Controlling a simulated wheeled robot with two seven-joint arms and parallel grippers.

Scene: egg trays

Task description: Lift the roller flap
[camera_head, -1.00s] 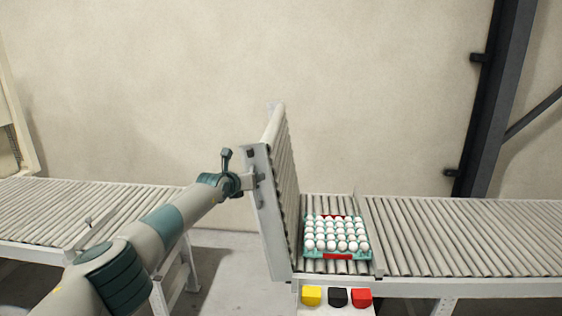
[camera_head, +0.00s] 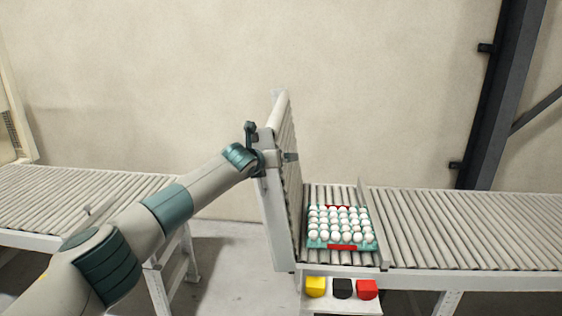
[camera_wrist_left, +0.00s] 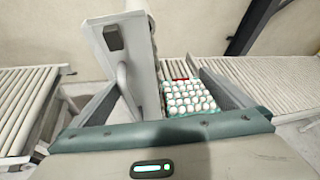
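The roller flap (camera_head: 294,185) stands nearly upright at the left end of the right conveyor, its rollers facing right. It also shows in the left wrist view (camera_wrist_left: 145,65), with a handle-like bar (camera_wrist_left: 127,85) on its side. My left gripper (camera_head: 285,157) is at the upper near edge of the flap. In the left wrist view its two fingers (camera_wrist_left: 160,97) are wide apart, with the flap's edge between them. I cannot tell whether either finger touches it. My right gripper is in no view.
A teal tray (camera_head: 342,246) of white eggs lies on the right conveyor (camera_head: 470,230), just right of the flap. Yellow, black and red buttons (camera_head: 342,288) sit below it. A floor gap separates it from the left conveyor (camera_head: 70,205).

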